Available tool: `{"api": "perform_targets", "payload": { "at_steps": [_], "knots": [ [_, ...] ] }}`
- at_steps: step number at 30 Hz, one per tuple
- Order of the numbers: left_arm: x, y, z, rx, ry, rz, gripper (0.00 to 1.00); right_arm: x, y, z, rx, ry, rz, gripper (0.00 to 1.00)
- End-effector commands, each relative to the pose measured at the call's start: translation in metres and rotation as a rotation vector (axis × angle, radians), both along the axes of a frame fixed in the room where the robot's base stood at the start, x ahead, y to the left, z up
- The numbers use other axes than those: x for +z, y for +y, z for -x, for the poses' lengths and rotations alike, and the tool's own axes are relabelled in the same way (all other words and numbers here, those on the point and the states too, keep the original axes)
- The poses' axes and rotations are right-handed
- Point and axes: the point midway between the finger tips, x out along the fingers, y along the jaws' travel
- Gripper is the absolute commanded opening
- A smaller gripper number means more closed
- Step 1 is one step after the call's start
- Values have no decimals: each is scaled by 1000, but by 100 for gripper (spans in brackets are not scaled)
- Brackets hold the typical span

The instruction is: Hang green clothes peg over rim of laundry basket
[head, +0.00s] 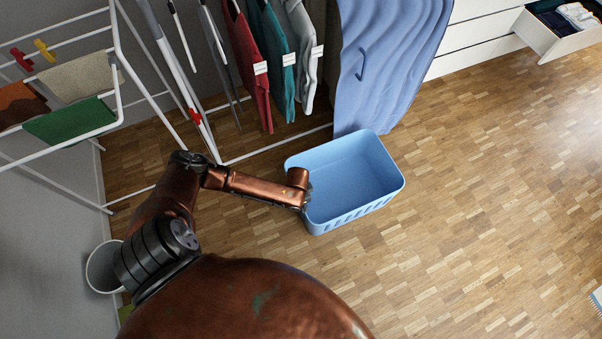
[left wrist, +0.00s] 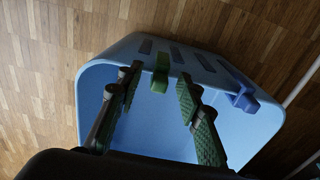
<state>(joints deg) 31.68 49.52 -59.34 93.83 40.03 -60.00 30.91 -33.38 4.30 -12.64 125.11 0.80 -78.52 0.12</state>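The light blue laundry basket (head: 372,160) stands on the floor, empty as far as I see. It also fills the left wrist view (left wrist: 140,125). The green clothes peg (left wrist: 161,70) sits at the basket's rim, apparently astride it. A blue peg (left wrist: 243,97) is on the same rim further right. My left gripper (left wrist: 158,82) is open, its green-padded fingers on either side of the green peg with visible gaps. In the head view my left gripper (head: 305,198) is at the basket's left rim, mostly hidden by its wrist. My right gripper is not in view.
A white drying rack (head: 120,60) with cloths and red and yellow pegs stands at the left. Hanging clothes (head: 270,60) and a blue sheet (head: 385,60) are behind the basket. A white bin (head: 103,270) is at lower left.

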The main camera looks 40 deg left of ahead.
Motion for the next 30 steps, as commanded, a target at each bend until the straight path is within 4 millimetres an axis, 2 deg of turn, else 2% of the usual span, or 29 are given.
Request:
{"api": "perform_targets", "payload": {
  "at_steps": [5,8,21,25,30],
  "knots": [
    [3,0,0,0,-1,0,34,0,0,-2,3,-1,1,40],
    [12,1,0,0,0,0,34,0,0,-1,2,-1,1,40],
    [97,3,5,-1,-1,-1,34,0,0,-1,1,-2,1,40],
    [112,2,6,0,0,1,34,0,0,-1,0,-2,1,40],
    [120,3,6,0,0,0,34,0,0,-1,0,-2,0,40]
  ]
}}
